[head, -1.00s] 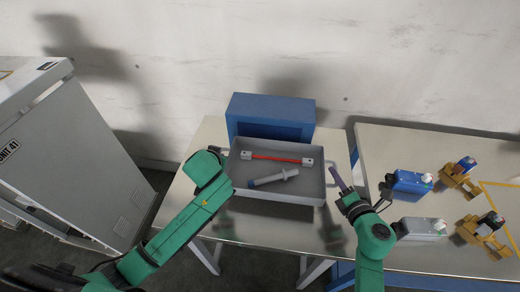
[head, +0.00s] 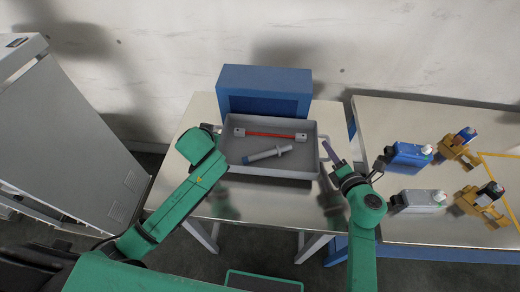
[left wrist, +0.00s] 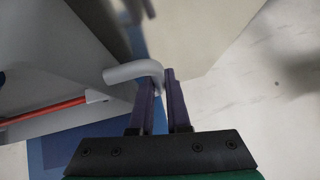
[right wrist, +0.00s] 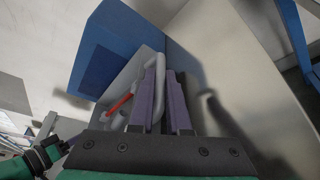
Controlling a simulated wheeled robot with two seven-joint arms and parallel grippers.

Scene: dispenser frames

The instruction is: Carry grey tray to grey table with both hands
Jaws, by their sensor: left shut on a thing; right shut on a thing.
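The grey tray (head: 268,172) is a shallow open box with a looped handle at each end. It is level, over the left grey-topped table (head: 258,204), in front of a blue box. I cannot tell whether its underside touches the table. A red bar with pale ends (head: 270,134) and a grey tool (head: 268,153) lie inside. My left gripper (left wrist: 161,75) is shut on the tray's left handle (left wrist: 132,72); in the head view my arm mostly hides it. My right gripper (right wrist: 165,70) is shut on the right handle (right wrist: 157,92), at the tray's right end.
The blue box (head: 264,82) stands behind the tray. A grey cabinet (head: 65,140) stands at the left. The tabletop in front of the tray is bare.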

